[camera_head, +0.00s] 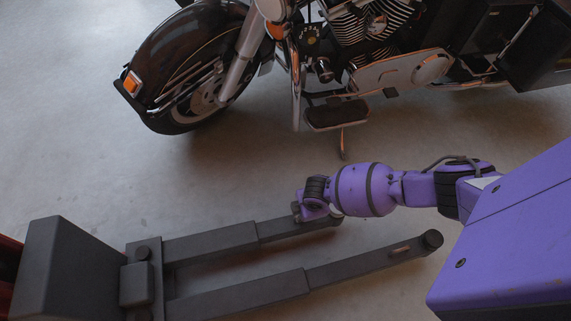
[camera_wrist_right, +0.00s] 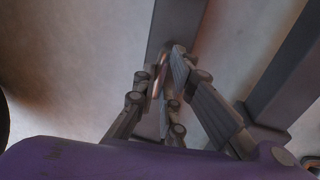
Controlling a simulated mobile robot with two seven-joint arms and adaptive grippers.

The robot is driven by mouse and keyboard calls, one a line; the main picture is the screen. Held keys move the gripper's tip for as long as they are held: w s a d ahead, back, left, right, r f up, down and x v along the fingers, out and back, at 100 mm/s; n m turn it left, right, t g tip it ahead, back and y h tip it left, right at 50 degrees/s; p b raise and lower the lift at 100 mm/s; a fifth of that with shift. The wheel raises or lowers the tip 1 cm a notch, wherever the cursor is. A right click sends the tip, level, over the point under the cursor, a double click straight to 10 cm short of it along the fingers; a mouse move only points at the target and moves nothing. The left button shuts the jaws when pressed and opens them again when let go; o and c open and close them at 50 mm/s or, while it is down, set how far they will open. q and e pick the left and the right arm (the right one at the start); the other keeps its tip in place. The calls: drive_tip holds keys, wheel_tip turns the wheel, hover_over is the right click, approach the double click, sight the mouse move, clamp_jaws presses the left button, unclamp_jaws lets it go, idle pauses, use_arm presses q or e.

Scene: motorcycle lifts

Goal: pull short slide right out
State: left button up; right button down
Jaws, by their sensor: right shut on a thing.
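The dark grey lift has two parallel arms, each with a narrower slide coming out of its end. The upper slide (camera_head: 283,230) reaches out a short way; the lower slide (camera_head: 345,268) reaches further right. I cannot tell by a label which one is the short right slide. My right gripper (camera_head: 299,211) is at the upper slide, near its outer end. In the right wrist view its fingers (camera_wrist_right: 164,77) are shut on a thin coppery handle (camera_wrist_right: 158,74) on the grey slide (camera_wrist_right: 174,32). The fingers partly hide the handle. My left gripper is not in view.
A black and chrome motorcycle (camera_head: 330,60) stands beyond the lift. The lift's grey block (camera_head: 68,270) is at the lower left. A similar handle (camera_head: 400,250) sits on the lower slide. The concrete floor between lift and motorcycle is clear.

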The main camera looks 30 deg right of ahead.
drive_tip(key=d, duration=0.2)
drive_tip(key=s+d, duration=0.1)
drive_tip(key=d, duration=0.2)
drive_tip(key=s+d, duration=0.1)
drive_tip(key=d, duration=0.2)
drive_tip(key=shift+s, duration=0.15)
drive_tip(key=c, duration=1.9)
unclamp_jaws()
drive_tip(key=shift+d, duration=0.1)
drive_tip(key=shift+o, duration=0.2)
drive_tip(key=shift+a, duration=0.25)
wheel_tip(320, 180, up, 12)
drive_tip(key=s, duration=0.2)
drive_tip(key=shift+s+a, duration=0.15)
drive_tip(key=shift+a, duration=0.1)
drive_tip(key=shift+f, duration=0.15)
